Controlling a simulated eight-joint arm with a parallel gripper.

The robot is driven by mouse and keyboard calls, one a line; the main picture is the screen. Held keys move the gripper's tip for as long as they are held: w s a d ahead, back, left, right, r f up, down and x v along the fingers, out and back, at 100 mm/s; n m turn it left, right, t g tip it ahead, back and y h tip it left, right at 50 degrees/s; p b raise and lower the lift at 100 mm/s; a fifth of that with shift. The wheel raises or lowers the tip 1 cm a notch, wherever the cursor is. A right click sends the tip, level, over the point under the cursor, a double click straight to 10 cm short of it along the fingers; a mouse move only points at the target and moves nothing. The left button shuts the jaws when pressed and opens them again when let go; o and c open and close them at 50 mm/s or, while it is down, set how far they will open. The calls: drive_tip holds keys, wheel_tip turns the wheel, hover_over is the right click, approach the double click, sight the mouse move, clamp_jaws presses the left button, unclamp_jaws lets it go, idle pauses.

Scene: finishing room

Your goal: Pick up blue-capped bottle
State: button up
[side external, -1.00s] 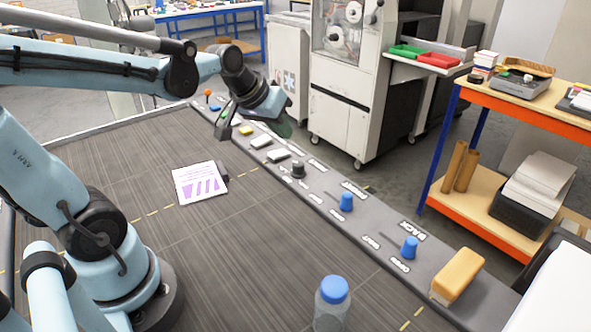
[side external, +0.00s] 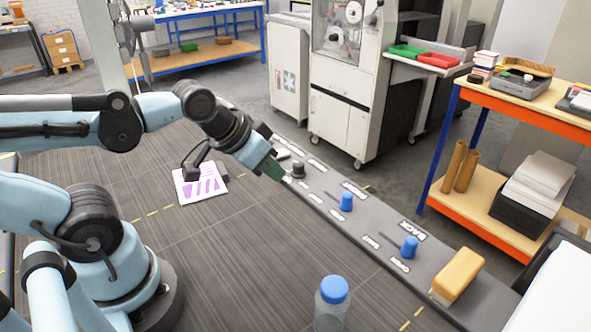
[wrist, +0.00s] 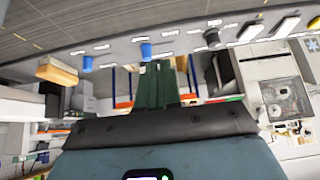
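A clear bottle with a blue cap (side external: 332,310) stands upright at the bottom edge of the side external view, near the front of the dark table. Its lower part is cut off by the frame. I cannot make it out in the wrist view. My gripper (side external: 272,168) is far behind the bottle, up and left of it in the picture, in front of the control strip. Its green fingers (wrist: 158,85) lie side by side in the wrist view with nothing visible between them. They look shut and empty.
A control strip (side external: 325,204) with blue knobs (side external: 346,202) and a dark knob (side external: 298,169) runs along the table's far edge. A yellow-tan block (side external: 458,275) sits at its right end. A printed card (side external: 203,190) lies on the table. The table between card and bottle is clear.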

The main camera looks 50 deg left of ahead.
drive_tip(key=o, duration=1.1)
drive_tip(key=shift+o, duration=0.2)
drive_tip(key=n+g+h, duration=0.7)
drive_tip(key=n+h, duration=0.5)
drive_tip(key=n, duration=0.6)
approach(331, 282)
drive_tip(key=shift+x, duration=5.45)
